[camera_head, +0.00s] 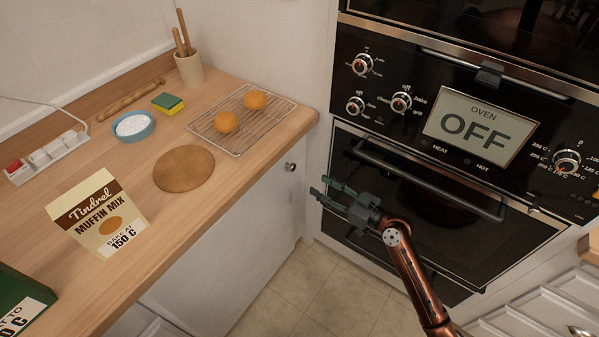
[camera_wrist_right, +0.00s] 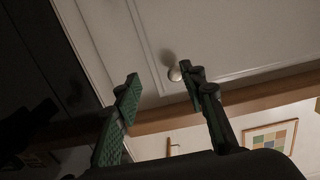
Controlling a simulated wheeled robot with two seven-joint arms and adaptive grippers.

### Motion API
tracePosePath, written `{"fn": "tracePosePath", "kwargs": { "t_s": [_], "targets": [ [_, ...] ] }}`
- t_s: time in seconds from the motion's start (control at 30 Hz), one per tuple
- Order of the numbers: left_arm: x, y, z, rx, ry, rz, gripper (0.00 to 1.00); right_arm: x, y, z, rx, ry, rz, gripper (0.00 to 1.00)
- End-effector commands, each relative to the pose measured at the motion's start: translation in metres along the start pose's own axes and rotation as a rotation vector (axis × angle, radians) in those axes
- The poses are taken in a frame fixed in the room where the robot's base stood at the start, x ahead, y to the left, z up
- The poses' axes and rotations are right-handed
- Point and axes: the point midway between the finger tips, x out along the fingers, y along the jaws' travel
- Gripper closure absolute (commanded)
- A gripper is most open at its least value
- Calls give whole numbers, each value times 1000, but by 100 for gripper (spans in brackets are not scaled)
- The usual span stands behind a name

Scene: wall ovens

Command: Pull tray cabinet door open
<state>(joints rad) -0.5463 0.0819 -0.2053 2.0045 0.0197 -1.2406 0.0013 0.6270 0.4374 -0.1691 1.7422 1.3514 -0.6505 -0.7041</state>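The white cabinet door (camera_head: 232,246) below the wooden counter is shut, with a round metal knob (camera_head: 290,167) near its upper right corner. My right gripper (camera_head: 325,190) is open and empty, to the right of the knob and in front of the oven. In the right wrist view the door (camera_wrist_right: 205,40) is shown with its knob (camera_wrist_right: 175,74) beyond the gap between the open fingers (camera_wrist_right: 160,82), closer to the right-hand finger. The fingers look apart from the knob. My left gripper is in neither view.
A wall oven (camera_head: 430,190) with a bar handle (camera_head: 425,178) stands right behind my right gripper. The counter (camera_head: 160,240) holds a muffin mix box (camera_head: 98,214), a cooling rack (camera_head: 240,120) and a blue bowl (camera_head: 133,126). The tiled floor (camera_head: 320,290) is clear.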

Motion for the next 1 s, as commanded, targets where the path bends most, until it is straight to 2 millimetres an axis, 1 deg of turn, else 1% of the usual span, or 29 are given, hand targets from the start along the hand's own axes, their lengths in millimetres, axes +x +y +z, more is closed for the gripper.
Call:
{"fn": "tracePosePath", "kwargs": {
  "t_s": [0.03,0.1,0.2,0.27,0.5,0.6,0.8,1.0],
  "targets": [
    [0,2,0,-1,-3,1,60,5,-6,-11,-16,21,-24,62],
    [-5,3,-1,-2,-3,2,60,10,-11,-25,-30,41,-44,62],
    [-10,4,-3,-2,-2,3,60,19,-15,-32,-35,51,-53,62],
    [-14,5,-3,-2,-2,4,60,27,-15,-33,-35,52,-53,62],
    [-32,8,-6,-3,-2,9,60,65,-16,-34,-34,50,-50,62],
    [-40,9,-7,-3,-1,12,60,76,-17,-34,-32,50,-50,62],
    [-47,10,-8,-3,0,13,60,87,-17,-34,-33,48,-49,62],
    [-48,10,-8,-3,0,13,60,87,-17,-35,-34,48,-49,62]
  ]
}}
